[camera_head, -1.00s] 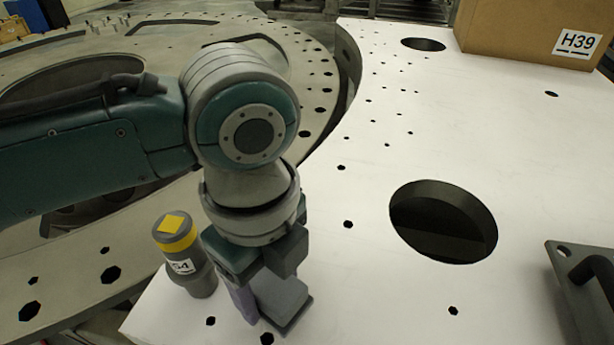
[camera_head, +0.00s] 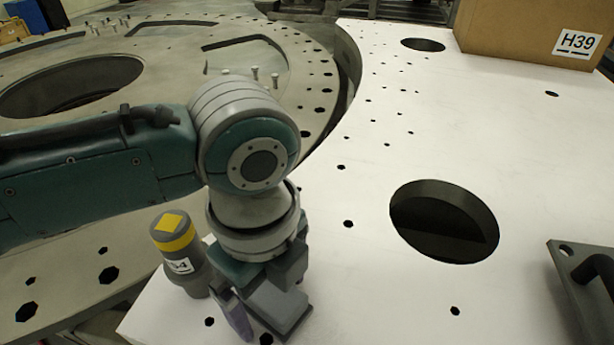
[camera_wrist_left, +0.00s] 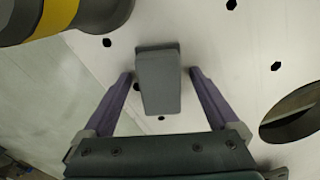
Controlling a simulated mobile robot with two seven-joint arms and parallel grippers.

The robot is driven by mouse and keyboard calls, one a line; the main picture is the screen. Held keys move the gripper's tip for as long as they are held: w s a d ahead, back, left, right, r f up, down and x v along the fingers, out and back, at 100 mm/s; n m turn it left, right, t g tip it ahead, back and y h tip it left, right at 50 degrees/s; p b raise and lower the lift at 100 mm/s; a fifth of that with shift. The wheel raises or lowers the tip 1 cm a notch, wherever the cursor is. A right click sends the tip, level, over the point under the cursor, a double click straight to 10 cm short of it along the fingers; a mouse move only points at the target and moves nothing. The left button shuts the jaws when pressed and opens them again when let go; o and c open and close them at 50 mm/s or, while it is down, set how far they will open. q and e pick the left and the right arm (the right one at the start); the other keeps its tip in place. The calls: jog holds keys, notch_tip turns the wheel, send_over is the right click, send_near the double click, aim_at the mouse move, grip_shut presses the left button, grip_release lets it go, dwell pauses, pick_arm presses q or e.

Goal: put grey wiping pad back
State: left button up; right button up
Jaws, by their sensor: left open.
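The grey wiping pad (camera_wrist_left: 158,82) shows in the left wrist view as a small grey block with a darker edge at its far end. It sits between the two purple fingers of my left gripper (camera_wrist_left: 158,76), with a narrow gap on each side. My left gripper (camera_head: 262,318) is open, low over the near left part of the white plate (camera_head: 370,285) in the head view. There I cannot clearly tell the pad from the gripper's own grey parts. Whether the pad rests on the plate is unclear. My right gripper is not in view.
A grey cylinder with a yellow band (camera_head: 180,255) stands close left of my left gripper. A large round hole (camera_head: 443,222) opens in the plate. A dark handled piece (camera_head: 590,285) lies at the right edge, and a cardboard box (camera_head: 530,30) stands at the back. The plate's middle is clear.

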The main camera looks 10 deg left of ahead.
aim_at(272, 294)
pick_arm(q)
jog(key=shift+r, duration=0.5)
notch_tip(272, 294, up, 11)
jog(key=p, duration=0.2)
jog(key=s+d+n+h, duration=0.1)
jog(key=s+d+f+n, duration=0.1)
jog(key=shift+s+d+f+n+h, duration=0.1)
jog(key=shift+s+d+n+h, duration=0.2)
jog(key=shift+d+n+h, duration=0.1)
jog(key=s+a+f+n+t, duration=0.1)
jog(key=s+a+n, duration=0.4)
jog(key=n, duration=0.4)
jog(key=s+a+f+n+t+y, duration=0.1)
jog(key=s+a+n+t, duration=0.1)
jog(key=s+a+n, duration=0.2)
jog(key=a+n, duration=0.3)
jog(key=n, duration=0.2)
jog(key=shift+s+t+y, duration=0.3)
jog(key=shift+s, duration=0.05)
jog(key=shift+f, duration=0.1)
